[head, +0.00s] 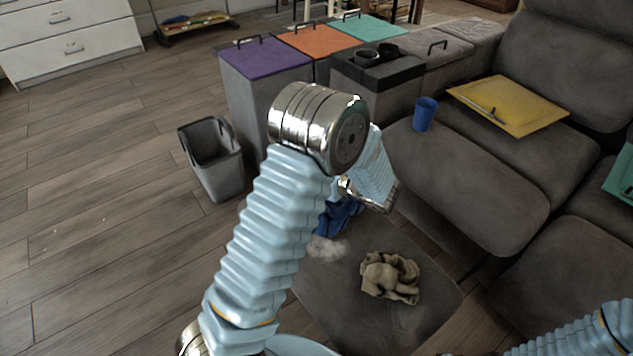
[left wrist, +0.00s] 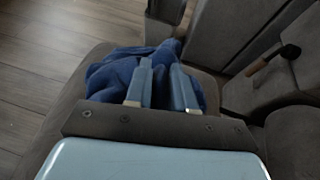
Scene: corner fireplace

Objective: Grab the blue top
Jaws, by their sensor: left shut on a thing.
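The blue top (head: 340,215) is a crumpled dark blue cloth on the grey seat pad (head: 365,325), partly hidden behind my left arm in the head view. In the left wrist view, the blue top (left wrist: 115,75) lies bunched around and between the fingers. My left gripper (left wrist: 162,68) is shut on the blue top, with a fold of cloth between its fingers. In the head view its fingers are hidden. My right gripper is not in view; only part of my right arm shows at the lower right.
A crumpled beige cloth (head: 390,277) and a pale fluffy item (head: 326,248) lie beside the blue top. A grey bin (head: 226,180) stands on the floor to the left. A blue cup (head: 425,114) and yellow panel (head: 510,104) sit on the sofa. Left floor is mostly clear.

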